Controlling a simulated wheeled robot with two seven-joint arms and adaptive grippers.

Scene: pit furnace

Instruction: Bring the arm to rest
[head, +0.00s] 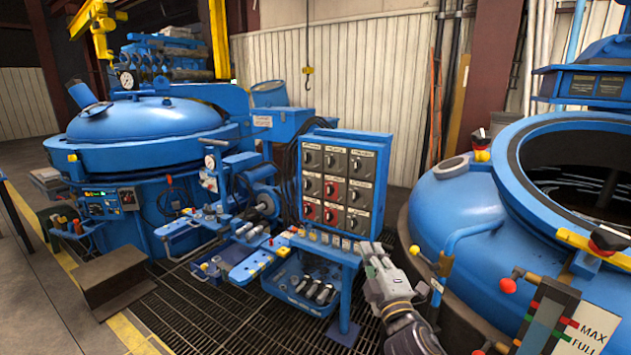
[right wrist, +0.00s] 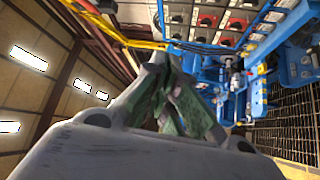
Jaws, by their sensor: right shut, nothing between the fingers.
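My right arm comes into the head view from the bottom right. Its gripper (head: 372,252) is shut and empty, in front of the lower right corner of the blue control panel (head: 297,185). In the right wrist view the closed fingers (right wrist: 160,62) meet near the middle, with nothing visible between them. The panel with its grey and red switches (right wrist: 205,20) shows beyond them at the top. I cannot tell whether the fingertips touch anything. My left gripper is not in view.
A blue bench (head: 318,250) with a bin of metal parts (head: 297,298) stands left of my right gripper. An open blue furnace vessel (head: 450,205) is close on the right, with red-knobbed levers. A domed blue vessel (head: 150,118) stands at the left. Dark grating covers the floor.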

